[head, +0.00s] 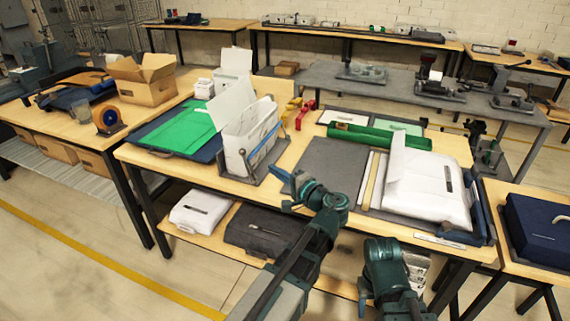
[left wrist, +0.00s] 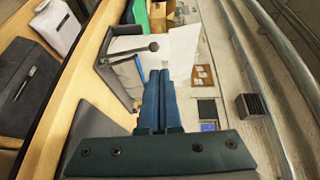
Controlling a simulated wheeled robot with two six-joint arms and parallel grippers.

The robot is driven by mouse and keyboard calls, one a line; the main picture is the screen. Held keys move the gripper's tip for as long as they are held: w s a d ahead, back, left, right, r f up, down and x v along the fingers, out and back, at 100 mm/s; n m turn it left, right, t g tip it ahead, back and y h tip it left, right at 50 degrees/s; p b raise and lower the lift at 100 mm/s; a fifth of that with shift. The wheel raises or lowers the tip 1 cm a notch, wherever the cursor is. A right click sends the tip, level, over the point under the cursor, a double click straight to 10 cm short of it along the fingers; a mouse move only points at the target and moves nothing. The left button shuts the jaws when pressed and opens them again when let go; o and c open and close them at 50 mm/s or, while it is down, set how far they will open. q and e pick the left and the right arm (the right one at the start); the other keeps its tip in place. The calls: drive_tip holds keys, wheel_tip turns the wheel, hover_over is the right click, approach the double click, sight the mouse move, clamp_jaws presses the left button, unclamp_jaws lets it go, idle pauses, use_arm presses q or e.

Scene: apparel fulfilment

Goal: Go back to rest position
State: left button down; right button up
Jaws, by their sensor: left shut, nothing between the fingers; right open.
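My left gripper (head: 284,182) is above the front edge of the middle table, pointing left, just right of a dark rack. Its blue fingers (left wrist: 158,92) are together in the left wrist view, with nothing between them. My right gripper (head: 364,297) is low at the bottom of the head view, in front of the table. It is open and its fingers are partly hidden by the arm. Neither gripper visibly holds anything.
The middle table (head: 290,165) holds a rack of white bags (head: 249,137), green folded cloth (head: 180,132) and a white garment package (head: 425,187). White (head: 200,209) and dark (head: 262,232) packages lie on the shelf below. A navy case (head: 540,228) is at the right.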

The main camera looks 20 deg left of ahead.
use_arm(q)
drive_tip(key=s+d+f+n+g+h, duration=0.1)
drive_tip(key=s+d+f+g+h, duration=0.1)
drive_tip(key=s+d+f+h, duration=0.4)
drive_tip(key=s+d+f+n+g+h, duration=0.1)
drive_tip(key=s+d+f+g, duration=0.15)
drive_tip(key=f, duration=0.65)
drive_tip(key=s+d+f+g+h, duration=0.45)
drive_tip(key=s+d+h, duration=0.25)
drive_tip(key=s+d, duration=0.45)
wheel_tip(320, 180, up, 12)
drive_tip(key=d+p, duration=0.1)
drive_tip(key=p, duration=1.2)
drive_tip(key=shift+d+r, duration=0.15)
drive_tip(key=shift+s, duration=0.1)
